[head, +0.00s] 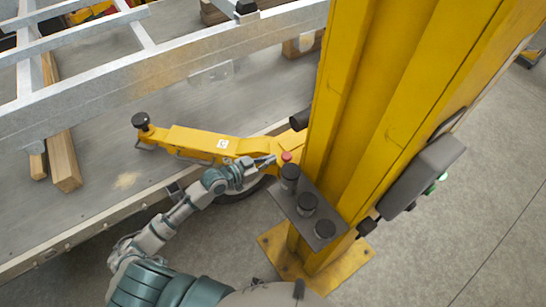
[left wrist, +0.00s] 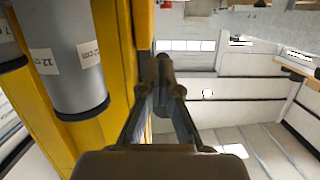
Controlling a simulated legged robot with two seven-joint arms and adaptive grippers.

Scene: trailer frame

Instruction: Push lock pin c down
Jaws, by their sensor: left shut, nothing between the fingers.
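A yellow support arm (head: 190,140) marked with a letter that looks like C reaches left from the yellow post over the grey deck. A small red-topped pin (head: 286,156) stands at its post end; I take it as lock pin c, though no label on it is readable. It looks raised, but its height is hard to judge. My left gripper (head: 270,160) is just left of the red top, apparently apart from it. In the left wrist view its fingers (left wrist: 164,68) meet, shut and empty. The pin cannot be made out there. My right gripper is not in view.
The yellow post (head: 390,90) rises close right of the pin. A dark plate (head: 285,203) on it holds dark cylinders (head: 290,178); grey cylinders with labels (left wrist: 78,60) are close left in the wrist view. A metal frame (head: 150,75) lies above the deck.

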